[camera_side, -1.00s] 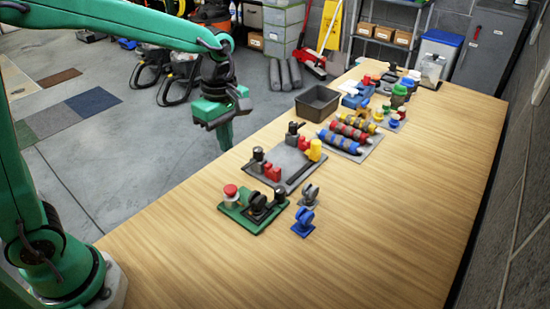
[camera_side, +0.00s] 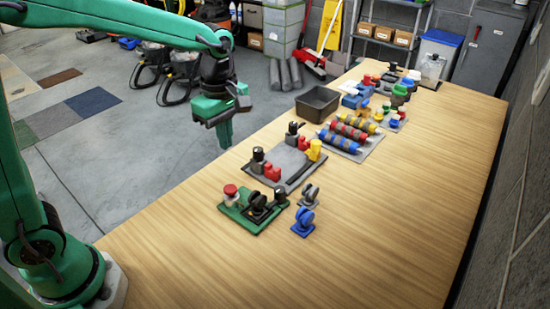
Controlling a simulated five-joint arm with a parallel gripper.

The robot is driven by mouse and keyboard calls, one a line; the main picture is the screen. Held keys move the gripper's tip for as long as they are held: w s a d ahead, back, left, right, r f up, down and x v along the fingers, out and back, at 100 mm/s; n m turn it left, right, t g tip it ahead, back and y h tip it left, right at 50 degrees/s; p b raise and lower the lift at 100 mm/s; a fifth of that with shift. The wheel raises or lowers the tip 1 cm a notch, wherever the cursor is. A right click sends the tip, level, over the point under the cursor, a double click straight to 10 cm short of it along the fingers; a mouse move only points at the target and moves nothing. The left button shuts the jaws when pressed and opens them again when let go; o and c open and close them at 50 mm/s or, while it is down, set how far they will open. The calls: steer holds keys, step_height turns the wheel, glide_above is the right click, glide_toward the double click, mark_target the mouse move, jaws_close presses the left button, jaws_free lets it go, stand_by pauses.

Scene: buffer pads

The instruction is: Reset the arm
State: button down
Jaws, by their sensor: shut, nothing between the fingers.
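My gripper (camera_side: 225,138) hangs at the end of my green arm in the side view, fingers pointing down. It is shut and empty, and appears above the left edge of the wooden table (camera_side: 370,235), apart from the objects there. A green plate (camera_side: 232,214) with a red-topped knob and black parts lies near the front of the table. Behind it is a grey plate (camera_side: 287,165) with black, red and yellow parts.
A blue wheeled piece (camera_side: 303,223) and a grey one (camera_side: 309,195) stand right of the green plate. A dark grey bin (camera_side: 317,103) and a pad with striped rollers (camera_side: 350,134) are farther back. The table's right side is clear.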

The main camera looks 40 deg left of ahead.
steer(key=shift+s+r, duration=0.1)
steer(key=s+a+r+m+t, duration=0.2)
steer(key=s+a+m, duration=0.1)
steer(key=s+m, duration=0.4)
steer(key=s+a+r+m+t, duration=0.3)
steer(key=s+m, duration=0.5)
steer(key=m, duration=0.3)
steer(key=shift+s+t, duration=0.15)
steer(key=shift+t, duration=0.15)
steer(key=c, duration=2.1)
jaws_free()
